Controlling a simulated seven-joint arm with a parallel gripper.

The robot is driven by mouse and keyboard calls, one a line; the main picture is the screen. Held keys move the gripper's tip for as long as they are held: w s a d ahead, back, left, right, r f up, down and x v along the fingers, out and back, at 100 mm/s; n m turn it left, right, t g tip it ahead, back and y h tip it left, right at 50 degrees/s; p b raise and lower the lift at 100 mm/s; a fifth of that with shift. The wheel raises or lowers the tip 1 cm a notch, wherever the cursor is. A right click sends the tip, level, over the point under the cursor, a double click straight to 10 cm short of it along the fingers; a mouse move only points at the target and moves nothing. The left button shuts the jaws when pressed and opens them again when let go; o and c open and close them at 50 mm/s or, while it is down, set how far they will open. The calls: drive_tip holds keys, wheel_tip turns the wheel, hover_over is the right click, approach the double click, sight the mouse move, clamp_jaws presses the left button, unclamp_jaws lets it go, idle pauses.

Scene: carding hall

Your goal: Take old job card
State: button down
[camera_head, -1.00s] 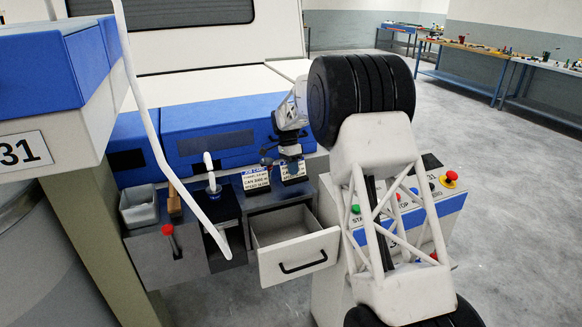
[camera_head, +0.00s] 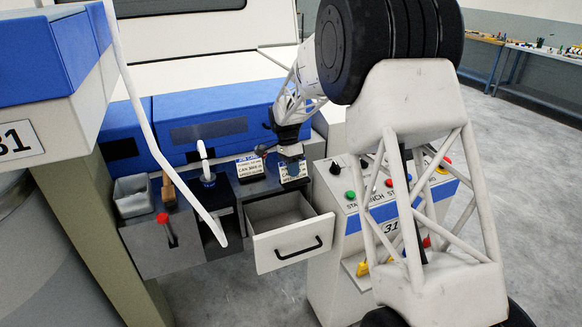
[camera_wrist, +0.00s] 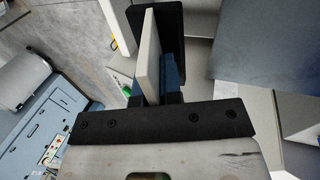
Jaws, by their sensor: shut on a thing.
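Two small job cards with dark blue headings stand on the ledge above an open drawer. The left job card (camera_head: 250,167) is upright and apart from my gripper. My gripper (camera_head: 290,153) is shut on the right job card (camera_head: 295,173), just above the drawer's back right corner. I cannot tell from the print which card is old. In the wrist view the held card is a pale thin plate (camera_wrist: 150,55) between the jaws (camera_wrist: 153,82), with a dark slab beside it. The open drawer (camera_head: 292,243) has a white front and a black handle; its visible inside looks empty.
A control box (camera_head: 385,212) with coloured buttons stands right of the drawer. A curved white rod (camera_head: 150,130), a red-knobbed lever (camera_head: 165,228) and a grey bin (camera_head: 133,196) are at left. Blue covers (camera_head: 207,120) rise behind the cards.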

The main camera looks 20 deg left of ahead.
drive_tip(key=shift+s+d, duration=0.25)
drive_tip(key=shift+s, duration=0.05)
idle(0.6)
